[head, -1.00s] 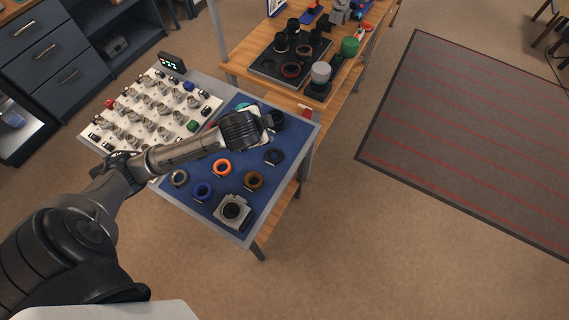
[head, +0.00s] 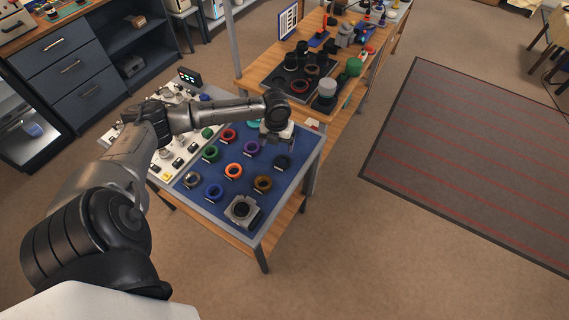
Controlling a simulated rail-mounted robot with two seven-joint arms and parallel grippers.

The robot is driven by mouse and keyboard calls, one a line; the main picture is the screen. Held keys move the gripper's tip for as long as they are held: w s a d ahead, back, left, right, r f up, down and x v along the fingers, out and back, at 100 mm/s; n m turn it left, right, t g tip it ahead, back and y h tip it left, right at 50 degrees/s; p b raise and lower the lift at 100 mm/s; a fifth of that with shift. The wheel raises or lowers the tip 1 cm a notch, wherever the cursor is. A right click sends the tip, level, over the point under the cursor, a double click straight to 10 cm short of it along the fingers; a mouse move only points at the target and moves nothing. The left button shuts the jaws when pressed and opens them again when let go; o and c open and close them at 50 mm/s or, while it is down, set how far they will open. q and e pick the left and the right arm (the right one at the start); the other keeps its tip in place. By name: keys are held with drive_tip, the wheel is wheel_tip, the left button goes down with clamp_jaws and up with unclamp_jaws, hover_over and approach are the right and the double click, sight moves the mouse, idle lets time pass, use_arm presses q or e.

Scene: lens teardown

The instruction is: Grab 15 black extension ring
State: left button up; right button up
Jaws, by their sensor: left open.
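Colored rings lie in rows on a blue mat (head: 226,216). A black ring (head: 283,161) lies near the mat's right edge, apart from its neighbors. My left gripper (head: 279,143) is open and hovers over the far right part of the mat, just beyond this black ring. It points down, and I see nothing held in it. The gripper hides the mat directly behind it. The number labels are too small to read. My right gripper is not in view.
Purple (head: 251,147), orange (head: 234,171), brown (head: 263,183) and blue (head: 214,192) rings lie nearby. A camera body (head: 241,210) sits at the near corner. A white board with knobs (head: 168,160) is on the left. A dark tray (head: 273,77) stands on the bench behind.

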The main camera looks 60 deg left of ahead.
use_arm(q)
drive_tip(key=m, duration=0.2)
drive_tip(key=b, duration=0.1)
hover_over(279, 167)
drive_tip(key=shift+m, duration=0.3)
drive_tip(key=f, duration=0.7)
drive_tip(key=shift+s+f, duration=0.2)
drive_tip(key=shift+f, duration=0.2)
drive_tip(key=shift+f+b, duration=0.5)
drive_tip(key=shift+f, duration=2.55)
drive_tip(key=c, duration=0.5)
drive_tip(key=shift+w, duration=0.1)
drive_tip(key=c, duration=0.5)
